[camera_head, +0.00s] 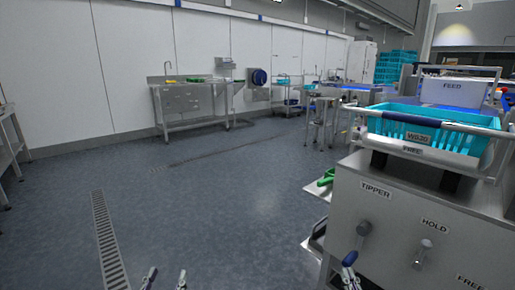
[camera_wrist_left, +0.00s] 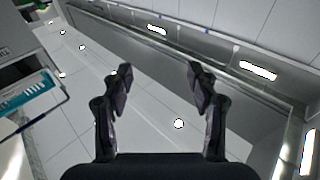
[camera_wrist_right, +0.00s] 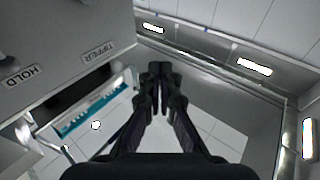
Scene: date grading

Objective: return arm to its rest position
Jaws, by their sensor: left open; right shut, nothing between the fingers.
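My left gripper (camera_head: 166,277) shows at the bottom edge of the head view, low over the floor. In the left wrist view my left gripper (camera_wrist_left: 160,82) has its two dark fingers spread wide with nothing between them. My right gripper (camera_head: 350,262) is at the bottom of the head view, in front of the steel cabinet's lower left side. In the right wrist view my right gripper (camera_wrist_right: 160,72) has its fingertips together and holds nothing. Most of both arms is outside the head view.
A steel cabinet (camera_head: 400,222) with TIPPER and HOLD labels stands close on the right. A teal crate (camera_head: 432,113) rests on it behind a blue-and-white bar (camera_head: 428,122). A sink table (camera_head: 200,105) stands at the far wall. The floor (camera_head: 215,200) at middle and left is open.

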